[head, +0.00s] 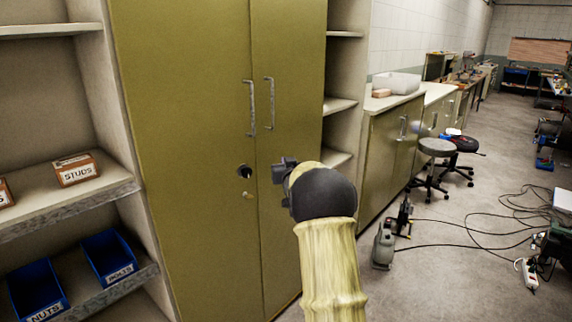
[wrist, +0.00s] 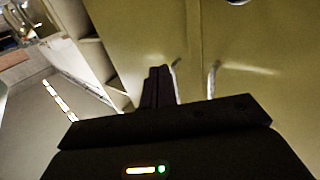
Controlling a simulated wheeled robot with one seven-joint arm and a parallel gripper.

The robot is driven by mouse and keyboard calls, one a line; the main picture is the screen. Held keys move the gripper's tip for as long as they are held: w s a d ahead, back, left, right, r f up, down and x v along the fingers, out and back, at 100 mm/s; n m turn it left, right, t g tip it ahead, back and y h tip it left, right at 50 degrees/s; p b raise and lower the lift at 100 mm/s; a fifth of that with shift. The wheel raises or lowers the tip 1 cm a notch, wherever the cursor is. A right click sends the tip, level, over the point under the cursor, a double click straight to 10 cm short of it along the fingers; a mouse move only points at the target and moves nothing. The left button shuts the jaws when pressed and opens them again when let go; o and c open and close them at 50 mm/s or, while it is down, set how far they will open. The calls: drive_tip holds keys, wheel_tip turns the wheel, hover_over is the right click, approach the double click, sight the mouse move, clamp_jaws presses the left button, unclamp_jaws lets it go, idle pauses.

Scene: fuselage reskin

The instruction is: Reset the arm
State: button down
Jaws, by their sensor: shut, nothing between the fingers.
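My arm reaches up from the bottom of the head view, with a yellow sleeve and a dark wrist. My gripper (head: 283,165) is at its end, in front of the right door of a tall olive cabinet (head: 200,120). In the wrist view my gripper (wrist: 158,72) shows as two dark fingers close together, shut and empty. Both cabinet doors are closed. Two vertical metal handles (head: 252,108) and a round dark lock (head: 244,171) sit near the door seam, apart from the gripper.
Open shelves on the left hold a box labelled studs (head: 75,170) and blue bins (head: 109,257). To the right are a low cabinet (head: 388,150), stools (head: 437,147), a grey-green floor device (head: 384,247) and loose cables (head: 470,230) on the floor. Floor farther right is partly clear.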

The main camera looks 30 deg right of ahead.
idle(0.3)
drive_tip(key=s+a+f+n+g+y, duration=0.1)
drive_tip(key=s+a+f+g, duration=0.2)
drive_tip(key=s+a+f, duration=0.35)
drive_tip(key=s+a+f+g+y, duration=0.2)
drive_tip(key=s+a+f+g, duration=0.15)
drive_tip(key=s+a, duration=0.5)
drive_tip(key=s+a+f+n+g+y, duration=0.1)
drive_tip(key=s+a+f+g, duration=0.4)
drive_tip(key=s, duration=0.5)
drive_tip(key=s+a+f+n+g+y, duration=0.1)
drive_tip(key=s+a, duration=0.2)
drive_tip(key=s, duration=0.5)
drive_tip(key=s+a+f+g, duration=0.2)
drive_tip(key=s+a, duration=0.1)
drive_tip(key=s, duration=0.5)
drive_tip(key=w+p+v, duration=0.3)
drive_tip(key=p+v, duration=1)
drive_tip(key=p, duration=0.1)
drive_tip(key=shift+a+r, duration=0.3)
drive_tip(key=shift+r, duration=0.5)
drive_tip(key=shift+s, duration=0.1)
